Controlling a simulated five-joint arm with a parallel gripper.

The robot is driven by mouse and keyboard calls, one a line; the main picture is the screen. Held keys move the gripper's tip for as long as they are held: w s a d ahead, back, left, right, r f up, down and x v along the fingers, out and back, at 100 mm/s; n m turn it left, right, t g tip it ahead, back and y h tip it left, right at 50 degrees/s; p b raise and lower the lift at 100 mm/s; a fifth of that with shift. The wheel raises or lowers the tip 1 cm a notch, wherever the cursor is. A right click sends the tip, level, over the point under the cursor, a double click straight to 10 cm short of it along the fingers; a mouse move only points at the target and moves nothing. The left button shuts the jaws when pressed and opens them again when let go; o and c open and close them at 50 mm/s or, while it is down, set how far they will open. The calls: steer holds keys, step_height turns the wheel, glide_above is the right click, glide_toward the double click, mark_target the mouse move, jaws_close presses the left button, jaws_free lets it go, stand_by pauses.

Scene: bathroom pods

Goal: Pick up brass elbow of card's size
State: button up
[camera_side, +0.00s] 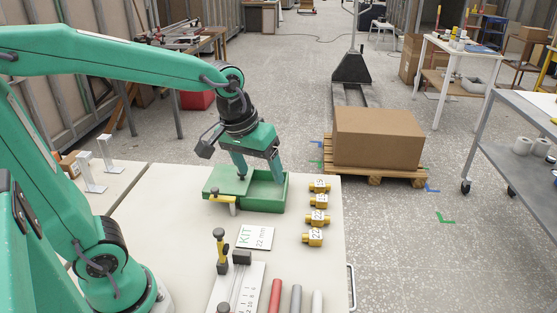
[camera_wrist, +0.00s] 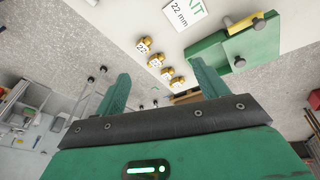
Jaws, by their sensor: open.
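A white card (camera_side: 255,237) on the bench reads "KIT 22 mm"; it also shows in the wrist view (camera_wrist: 185,11). Several brass elbows with white number labels stand in a row to the right of the card. The nearest elbow (camera_side: 312,237) and the one behind it (camera_side: 317,218) appear to read 22. The farthest elbow (camera_side: 319,186) seems to read 15; the label of the elbow (camera_side: 319,201) before it is unclear. In the wrist view, the elbow (camera_wrist: 144,45) at the row's end reads 22. My gripper (camera_side: 258,172) is open and empty over the green tray (camera_side: 265,206), left of the row.
A cardboard box (camera_side: 378,138) on a pallet stands beyond.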

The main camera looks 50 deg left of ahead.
steer(key=w+d+f+n+g, duration=0.2)
steer(key=w+f+n, duration=0.1)
steer(key=w+f, duration=0.3)
steer(key=n+g, duration=0.1)
steer(key=n, duration=0.2)
glide_above(313, 233)
step_height(313, 233, down, 8)
steer(key=shift+s+r, duration=0.1)
steer(key=shift+r, duration=0.05)
steer(key=shift+f, duration=1.3)
steer(key=shift+f, duration=2.6)
